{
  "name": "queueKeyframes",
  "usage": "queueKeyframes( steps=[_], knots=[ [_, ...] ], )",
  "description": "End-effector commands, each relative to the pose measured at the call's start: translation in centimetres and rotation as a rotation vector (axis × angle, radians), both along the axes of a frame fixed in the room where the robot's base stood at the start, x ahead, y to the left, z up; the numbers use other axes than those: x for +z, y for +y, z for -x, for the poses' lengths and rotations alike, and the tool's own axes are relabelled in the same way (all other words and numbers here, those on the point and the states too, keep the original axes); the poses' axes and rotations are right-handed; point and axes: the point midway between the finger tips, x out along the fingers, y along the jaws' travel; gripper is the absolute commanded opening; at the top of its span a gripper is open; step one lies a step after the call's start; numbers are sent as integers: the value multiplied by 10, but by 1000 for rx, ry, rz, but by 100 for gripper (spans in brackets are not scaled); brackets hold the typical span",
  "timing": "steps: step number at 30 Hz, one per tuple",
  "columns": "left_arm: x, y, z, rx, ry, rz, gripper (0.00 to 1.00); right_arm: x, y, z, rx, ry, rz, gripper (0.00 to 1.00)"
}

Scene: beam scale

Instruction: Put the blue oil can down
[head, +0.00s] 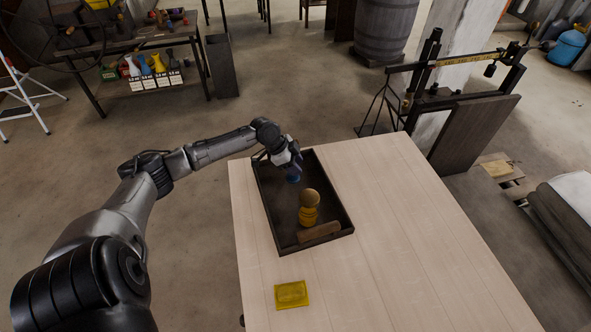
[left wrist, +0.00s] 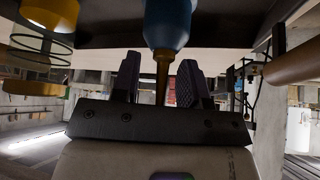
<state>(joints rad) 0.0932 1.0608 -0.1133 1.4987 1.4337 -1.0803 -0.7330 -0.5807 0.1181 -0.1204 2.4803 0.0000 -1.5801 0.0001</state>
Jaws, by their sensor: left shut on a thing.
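The blue oil can (head: 293,179) is at the far end of the dark tray (head: 282,222) on the table, below my left gripper (head: 289,161). In the left wrist view, its blue body (left wrist: 167,24) and narrow brass-coloured spout (left wrist: 162,72) show, with the spout between the fingers (left wrist: 160,82). My left gripper is shut on the can. The can looks upright in or just above the tray; whether its base touches the floor is hidden. My right gripper is not in view.
The tray also holds a yellow item with a round brown top (head: 309,200) and a wooden cylinder (head: 318,232). A yellow pad (head: 292,294) lies on the table (head: 400,240) nearer me. The table right of the tray is clear. A beam scale (head: 440,85) stands beyond.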

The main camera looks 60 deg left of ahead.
Motion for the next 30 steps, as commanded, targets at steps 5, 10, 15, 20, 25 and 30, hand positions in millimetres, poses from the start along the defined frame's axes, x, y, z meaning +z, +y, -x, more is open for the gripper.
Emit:
queueKeyframes(
  steps=[5, 10, 15, 20, 25, 30],
  knots=[
    [-23, 0, 0, 3, 0, 2, 16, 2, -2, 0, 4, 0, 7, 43],
    [-28, 0, 0, 1, 0, -1, 16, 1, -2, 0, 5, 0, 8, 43],
    [-29, 0, 0, 0, 0, 0, 16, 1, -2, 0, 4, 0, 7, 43],
    [-31, 0, 0, 0, 1, -1, 44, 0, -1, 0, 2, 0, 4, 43],
    [-31, 0, 0, 1, 1, 0, 60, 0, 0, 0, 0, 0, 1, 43],
    [-31, 0, 0, 1, 1, 0, 66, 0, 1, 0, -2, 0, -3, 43]
  ],
)
